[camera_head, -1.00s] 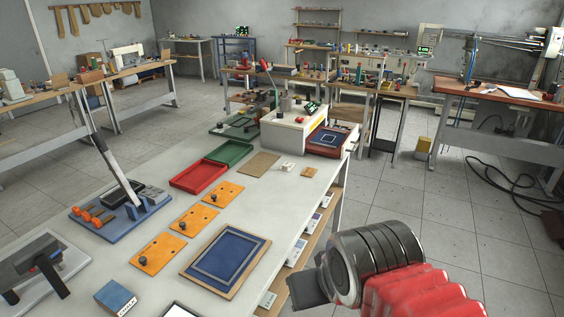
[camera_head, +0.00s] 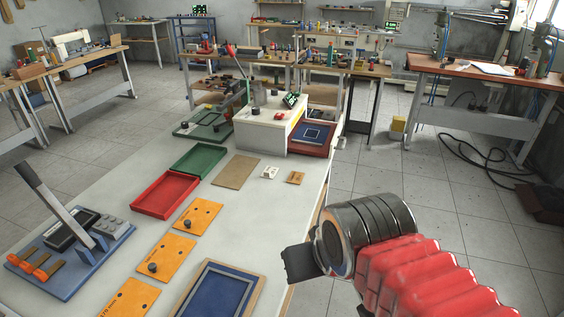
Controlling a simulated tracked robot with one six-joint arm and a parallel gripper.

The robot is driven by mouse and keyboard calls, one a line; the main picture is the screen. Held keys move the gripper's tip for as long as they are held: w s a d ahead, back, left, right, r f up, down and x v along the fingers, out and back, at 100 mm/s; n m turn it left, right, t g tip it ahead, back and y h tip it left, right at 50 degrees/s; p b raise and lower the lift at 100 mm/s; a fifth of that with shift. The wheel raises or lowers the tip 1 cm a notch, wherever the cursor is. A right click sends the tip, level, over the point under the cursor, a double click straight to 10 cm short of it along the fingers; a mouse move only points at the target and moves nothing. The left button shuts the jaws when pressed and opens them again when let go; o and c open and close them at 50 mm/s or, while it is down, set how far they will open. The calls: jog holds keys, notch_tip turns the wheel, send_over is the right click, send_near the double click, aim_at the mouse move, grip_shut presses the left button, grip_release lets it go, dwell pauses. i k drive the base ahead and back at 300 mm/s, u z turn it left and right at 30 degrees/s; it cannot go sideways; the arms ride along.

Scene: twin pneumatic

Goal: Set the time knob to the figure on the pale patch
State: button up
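A white box-shaped machine (camera_head: 262,136) stands at the far end of the pale table. On its top are a lit green display (camera_head: 291,100), a small red part (camera_head: 278,115) and a dark round part (camera_head: 255,112). I cannot tell which part is the time knob, and no figure is readable. A small pale piece (camera_head: 270,172) lies in front of the machine; I cannot tell whether it is the pale patch. My gripper (camera_head: 299,263) is at the lower right, beside the table edge and well short of the machine. Its fingers are seen edge-on and nothing shows in them.
On the table are a red tray (camera_head: 165,207), a green tray (camera_head: 199,171), orange plates (camera_head: 166,258), a blue framed panel (camera_head: 213,294) and a blue-based lever press (camera_head: 72,250). A dark red unit (camera_head: 312,137) adjoins the machine. Open floor (camera_head: 410,190) lies right of the table.

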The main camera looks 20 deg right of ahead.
aim_at(255, 110)
jog(key=u, duration=0.15)
jog(key=i, duration=0.1)
jog(key=z, duration=0.6)
jog(key=k, duration=0.8)
jog(key=z, duration=0.6)
jog(key=k, duration=0.55)
jog(key=z, duration=0.3)
jog(key=i, duration=1.7)
jog(key=u, duration=0.4)
jog(key=i, duration=0.65)
jog(key=u, duration=0.4)
